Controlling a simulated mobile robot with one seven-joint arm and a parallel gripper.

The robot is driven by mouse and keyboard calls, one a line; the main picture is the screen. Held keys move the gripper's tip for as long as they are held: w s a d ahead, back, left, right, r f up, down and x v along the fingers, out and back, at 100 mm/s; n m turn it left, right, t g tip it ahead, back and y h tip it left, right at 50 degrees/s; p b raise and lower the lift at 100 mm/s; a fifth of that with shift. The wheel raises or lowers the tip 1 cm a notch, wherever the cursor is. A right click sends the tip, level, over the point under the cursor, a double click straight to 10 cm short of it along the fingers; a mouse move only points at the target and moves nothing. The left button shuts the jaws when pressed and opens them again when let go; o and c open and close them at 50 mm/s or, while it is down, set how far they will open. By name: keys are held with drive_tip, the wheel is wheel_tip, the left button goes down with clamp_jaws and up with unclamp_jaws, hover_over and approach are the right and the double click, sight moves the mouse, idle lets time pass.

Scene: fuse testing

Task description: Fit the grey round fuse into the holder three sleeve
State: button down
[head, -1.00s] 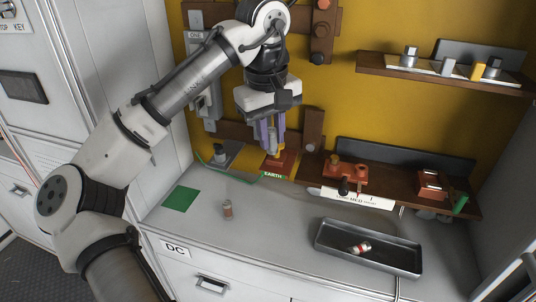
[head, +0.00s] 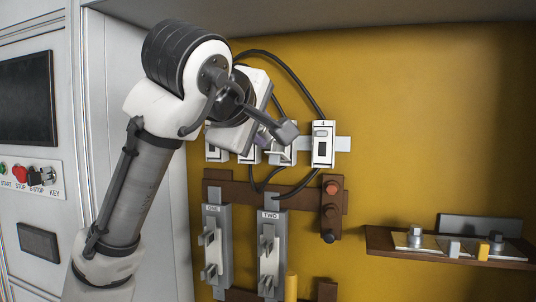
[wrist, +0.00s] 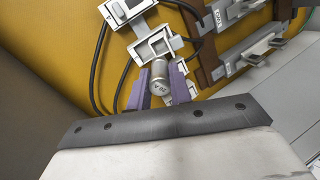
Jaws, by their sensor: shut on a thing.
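My gripper (wrist: 160,84) has purple fingers and is shut on the grey round fuse (wrist: 160,72), a short cylinder with dark marking on its side. In the wrist view the fuse's far end is right at a pale holder (wrist: 153,48) with an open frame; I cannot tell whether it touches or is inside. This holder is beside the one marked 4 and looks like holder three. In the head view my gripper (head: 264,138) is up at the row of holders, partly covering holder three (head: 284,150). The fuse is not clearly visible there.
Holder 4 (head: 322,145) stands just right, with black cables looping around the row. Below are switch units (head: 268,255) and a brown strip with buttons (head: 331,210). A shelf (head: 400,246) with other fuses is at lower right.

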sight(267, 136)
idle(0.4)
drive_tip(key=shift+x, duration=2.85)
drive_tip(key=shift+w+d+f, duration=0.15)
drive_tip(key=shift+w, duration=0.2)
drive_tip(key=shift+s, duration=0.25)
drive_tip(key=shift+v, duration=1)
